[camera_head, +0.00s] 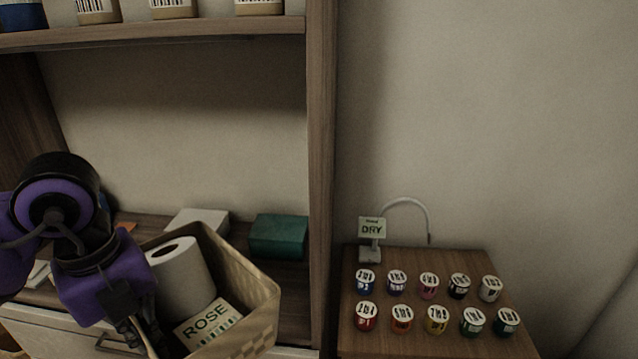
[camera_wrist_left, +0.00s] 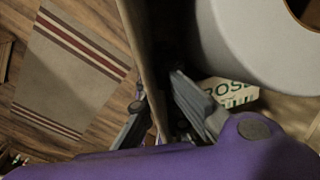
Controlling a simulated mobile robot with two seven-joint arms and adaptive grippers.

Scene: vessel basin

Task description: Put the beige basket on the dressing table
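The beige basket (camera_head: 255,290) is at the lower left of the head view, in front of the shelf unit. It holds a white paper roll (camera_head: 182,278) and a card marked ROSE (camera_head: 208,325). My left gripper (camera_head: 138,335) is at the basket's left wall. In the left wrist view my gripper's fingers (camera_wrist_left: 160,112) lie on both sides of the thin basket wall (camera_wrist_left: 146,60), shut on it. The basket's underside is hidden. A wooden table top (camera_head: 425,265) stands at the lower right; I cannot tell whether it is the dressing table. My right gripper is not in view.
Several coloured pots (camera_head: 428,285) in two rows and a lamp with a DRY sign (camera_head: 372,228) occupy the table top. A wooden upright (camera_head: 321,150) separates it from the shelf, where a green box (camera_head: 278,236) sits. A striped rug (camera_wrist_left: 70,75) lies on the floor.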

